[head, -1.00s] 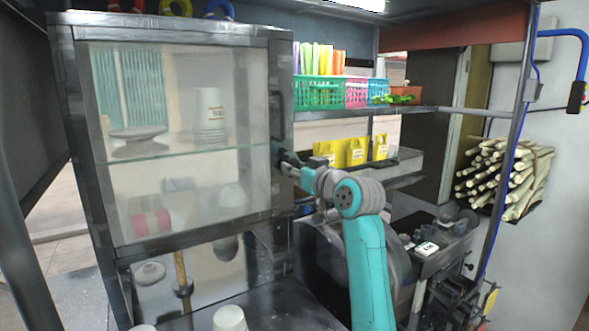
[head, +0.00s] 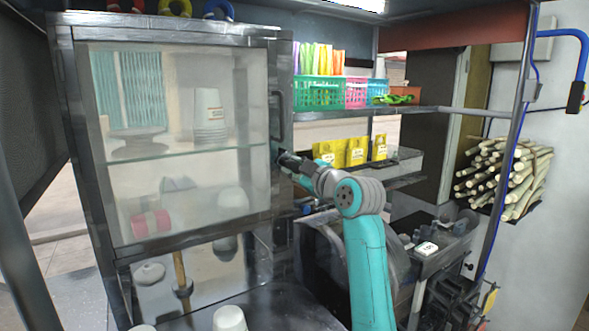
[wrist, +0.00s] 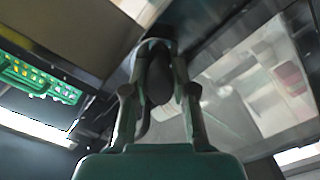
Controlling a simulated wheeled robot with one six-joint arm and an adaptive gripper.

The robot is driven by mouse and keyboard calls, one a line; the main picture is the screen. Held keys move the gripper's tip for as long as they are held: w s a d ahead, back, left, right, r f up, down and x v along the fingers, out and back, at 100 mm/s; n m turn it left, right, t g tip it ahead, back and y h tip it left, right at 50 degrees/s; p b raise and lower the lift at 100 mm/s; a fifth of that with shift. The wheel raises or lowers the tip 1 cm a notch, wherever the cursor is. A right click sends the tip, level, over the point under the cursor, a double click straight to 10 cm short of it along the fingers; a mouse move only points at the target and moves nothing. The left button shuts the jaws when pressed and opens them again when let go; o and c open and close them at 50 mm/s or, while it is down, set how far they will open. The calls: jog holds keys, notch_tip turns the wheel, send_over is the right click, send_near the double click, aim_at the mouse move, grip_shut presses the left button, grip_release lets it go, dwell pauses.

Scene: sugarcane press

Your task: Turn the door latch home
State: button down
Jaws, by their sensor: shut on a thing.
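The glass door (head: 190,150) of the metal cabinet appears closed, with its frame upright at the left of the head view. The latch is a dark rounded knob (wrist: 160,78) on the door's right frame in the wrist view. My gripper (wrist: 160,100) is shut on it, with one finger on each side. In the head view my gripper (head: 280,155) reaches the door's right edge just below the dark vertical handle (head: 276,113). The latch itself is hidden there behind the fingers.
The press (head: 335,260) lies below my arm. Sugarcane (head: 505,180) is stacked at far right.

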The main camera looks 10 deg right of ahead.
jog(key=n, duration=0.4)
jog(key=shift+n, duration=2.6)
jog(key=c, duration=0.9)
grip_release()
jog(key=shift+c, duration=0.2)
jog(key=v, duration=1.2)
